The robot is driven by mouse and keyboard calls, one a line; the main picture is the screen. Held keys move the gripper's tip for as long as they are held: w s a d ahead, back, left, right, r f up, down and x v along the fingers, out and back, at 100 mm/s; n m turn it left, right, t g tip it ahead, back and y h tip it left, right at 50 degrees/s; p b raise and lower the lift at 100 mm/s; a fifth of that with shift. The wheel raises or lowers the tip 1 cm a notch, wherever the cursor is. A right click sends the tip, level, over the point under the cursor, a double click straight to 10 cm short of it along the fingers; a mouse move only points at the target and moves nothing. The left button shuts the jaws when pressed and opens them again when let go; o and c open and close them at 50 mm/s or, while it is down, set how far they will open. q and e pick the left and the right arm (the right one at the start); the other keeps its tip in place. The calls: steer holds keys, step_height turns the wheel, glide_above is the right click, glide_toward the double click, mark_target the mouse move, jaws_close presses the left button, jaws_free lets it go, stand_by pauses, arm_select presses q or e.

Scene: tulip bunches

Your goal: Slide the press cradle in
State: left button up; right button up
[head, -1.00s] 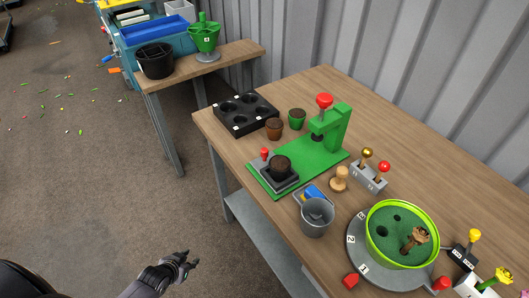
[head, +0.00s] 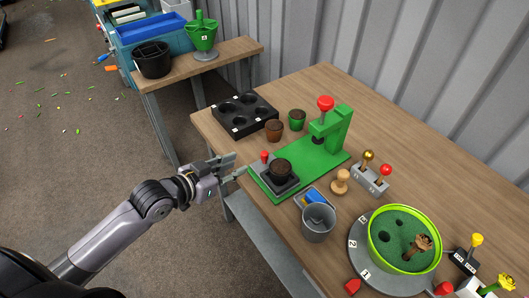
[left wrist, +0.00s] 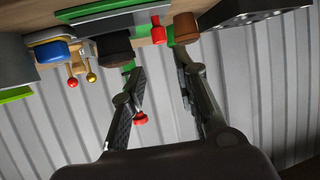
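The press cradle (head: 279,183) is a dark and grey plate at the front end of the green press base (head: 315,171). A pot of dark soil (head: 282,168) sits on it, and a red knob (head: 264,156) stands at its left corner. The press head, with a red ball (head: 325,103) on top, is behind it at the other end of the base. My left gripper (head: 236,167) is open and empty just left of the knob, beyond the table edge. In the left wrist view, the red knob (left wrist: 157,32) shows ahead of the spread fingers (left wrist: 160,64). My right gripper is not in view.
A black tray (head: 260,128) with round holes and two small pots (head: 274,130) stand behind the cradle. A grey bucket (head: 318,222), a blue item (head: 314,196) and a wooden stamp (head: 340,181) stand to its right. A green planter (head: 383,262) is farther right.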

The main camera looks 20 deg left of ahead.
mark_target(262, 154)
arm_select(q)
steer(key=x, duration=1.3)
steer(key=shift+c, duration=0.3)
jaws_close()
